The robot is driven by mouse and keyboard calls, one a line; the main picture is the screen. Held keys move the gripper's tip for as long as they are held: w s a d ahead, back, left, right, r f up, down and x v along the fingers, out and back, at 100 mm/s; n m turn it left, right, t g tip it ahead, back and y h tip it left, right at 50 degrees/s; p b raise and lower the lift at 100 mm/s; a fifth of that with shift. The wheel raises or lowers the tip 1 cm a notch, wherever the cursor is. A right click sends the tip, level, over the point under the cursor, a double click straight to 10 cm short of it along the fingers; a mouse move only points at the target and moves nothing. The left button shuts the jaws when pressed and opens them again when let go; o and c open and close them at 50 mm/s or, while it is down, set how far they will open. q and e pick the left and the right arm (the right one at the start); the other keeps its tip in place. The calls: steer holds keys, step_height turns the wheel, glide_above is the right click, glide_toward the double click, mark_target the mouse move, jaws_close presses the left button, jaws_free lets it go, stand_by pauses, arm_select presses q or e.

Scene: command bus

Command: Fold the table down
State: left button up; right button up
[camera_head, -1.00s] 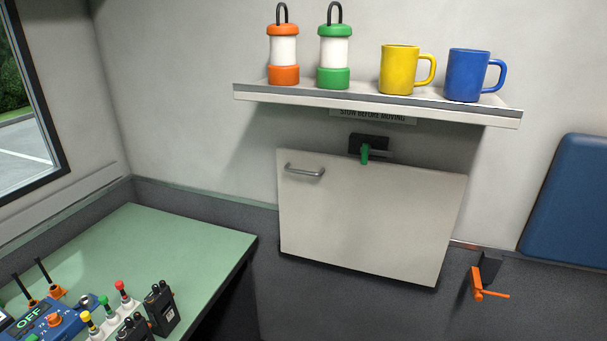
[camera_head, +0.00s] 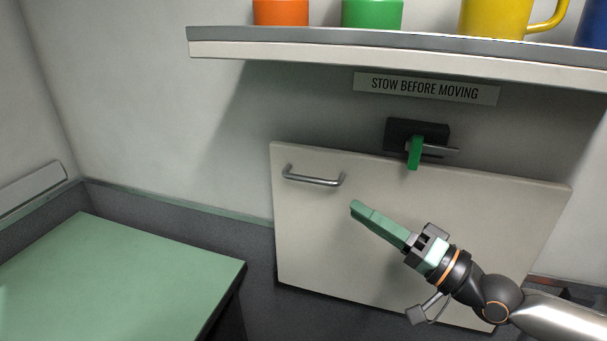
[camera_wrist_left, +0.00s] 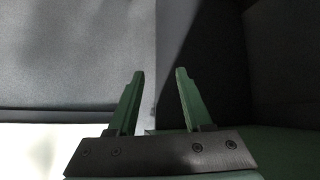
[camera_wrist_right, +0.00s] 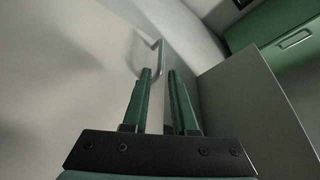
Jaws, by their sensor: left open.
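The table is a pale folding panel (camera_head: 375,245) standing flat against the wall in the head view. Its metal bar handle (camera_head: 314,181) is at the top left and also shows in the right wrist view (camera_wrist_right: 158,50). A black latch with a green lever (camera_head: 414,153) sits at the panel's top edge, the lever pointing down. My right gripper (camera_head: 356,207) is in front of the panel, below and right of the handle. Its fingers are slightly apart and empty, the handle just beyond their tips in its wrist view. My left gripper (camera_wrist_left: 160,72) is open and empty, outside the head view.
A shelf (camera_head: 330,52) above the panel holds an orange item (camera_head: 280,12), a green item (camera_head: 371,13), a yellow mug (camera_head: 494,18) and a blue mug (camera_head: 592,27). A "STOW BEFORE MOVING" label (camera_head: 425,88) is below it. A green desktop (camera_head: 120,280) stands left.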

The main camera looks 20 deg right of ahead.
mark_target(306, 179)
steer(key=p+x, duration=0.5)
steer(key=x, duration=0.6)
steer(key=shift+w+a+r, duration=0.1)
steer(key=shift+a+r, duration=0.05)
steer(key=shift+a, duration=0.05)
arm_select(q)
steer(key=shift+y, duration=0.3)
steer(key=r, duration=0.1)
steer(key=s+a+r, duration=0.2)
steer(key=shift+r, duration=0.2)
arm_select(e)
steer(key=shift+w+a, duration=0.25)
steer(key=shift+w, duration=0.05)
arm_select(q)
steer(key=shift+w, duration=0.15)
arm_select(e)
jaws_close()
